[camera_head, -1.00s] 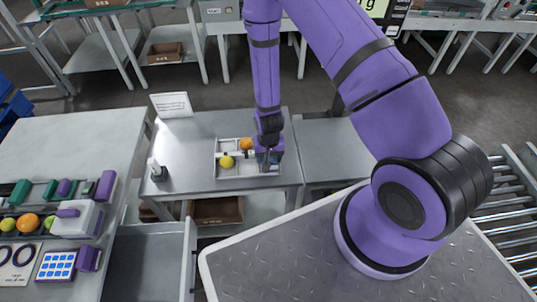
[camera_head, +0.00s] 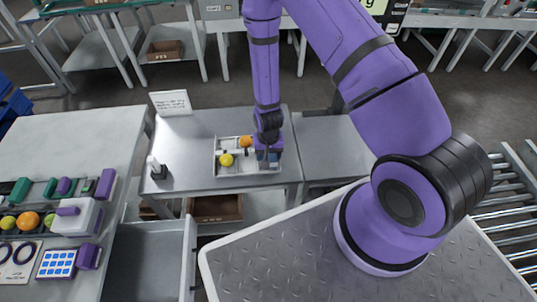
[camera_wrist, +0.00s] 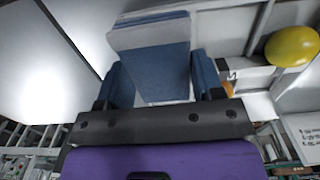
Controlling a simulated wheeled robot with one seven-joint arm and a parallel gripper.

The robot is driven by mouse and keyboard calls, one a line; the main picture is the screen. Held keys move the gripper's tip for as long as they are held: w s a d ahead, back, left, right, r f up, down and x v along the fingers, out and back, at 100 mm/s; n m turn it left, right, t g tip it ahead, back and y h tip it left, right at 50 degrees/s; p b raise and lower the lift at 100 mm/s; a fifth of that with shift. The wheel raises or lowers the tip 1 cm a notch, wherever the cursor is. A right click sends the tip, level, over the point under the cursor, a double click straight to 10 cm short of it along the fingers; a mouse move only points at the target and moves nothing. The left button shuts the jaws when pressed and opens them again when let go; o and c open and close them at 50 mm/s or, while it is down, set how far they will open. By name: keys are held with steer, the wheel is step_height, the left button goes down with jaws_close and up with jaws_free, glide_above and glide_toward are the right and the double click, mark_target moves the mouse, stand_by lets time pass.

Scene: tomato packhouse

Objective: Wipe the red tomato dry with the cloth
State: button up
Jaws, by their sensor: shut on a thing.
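My gripper (camera_wrist: 162,82) is shut on a folded blue cloth (camera_wrist: 152,52), which fills the space between its fingers. In the head view my gripper (camera_head: 269,155) is low over the right end of a white divided tray (camera_head: 247,174). A yellow tomato (camera_head: 227,160) lies in a left compartment; it also shows at the upper right of the wrist view (camera_wrist: 292,46). An orange tomato (camera_head: 246,142) lies at the back of the tray, left of my gripper. I cannot see a red tomato; the cloth and gripper hide part of the tray's right end. Contact beneath the cloth cannot be told.
The tray stands on a grey metal table (camera_head: 200,140). A small dark item (camera_head: 159,171) and a white sign (camera_head: 171,103) stand to its left. A left bench holds a white box (camera_head: 77,217) and several fruits. The table's left part is mostly clear.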

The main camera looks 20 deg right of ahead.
steer(key=shift+w+d, duration=0.2)
steer(key=shift+w, duration=0.3)
steer(key=shift+w+d, duration=0.15)
steer(key=shift+w, duration=0.3)
steer(key=shift+s, duration=0.1)
steer(key=shift+s+a, duration=0.2)
steer(key=shift+s, duration=0.35)
steer(key=shift+s+a, duration=0.2)
steer(key=shift+s, duration=0.3)
steer(key=shift+w, duration=0.2)
steer(key=shift+w+d, duration=0.2)
steer(key=shift+w, duration=0.35)
steer(key=shift+w+d, duration=0.2)
steer(key=shift+w, duration=0.3)
steer(key=shift+s, duration=0.1)
steer(key=shift+s+a, duration=0.2)
steer(key=shift+s, duration=0.45)
steer(key=shift+s+a, duration=0.2)
steer(key=shift+s, duration=0.4)
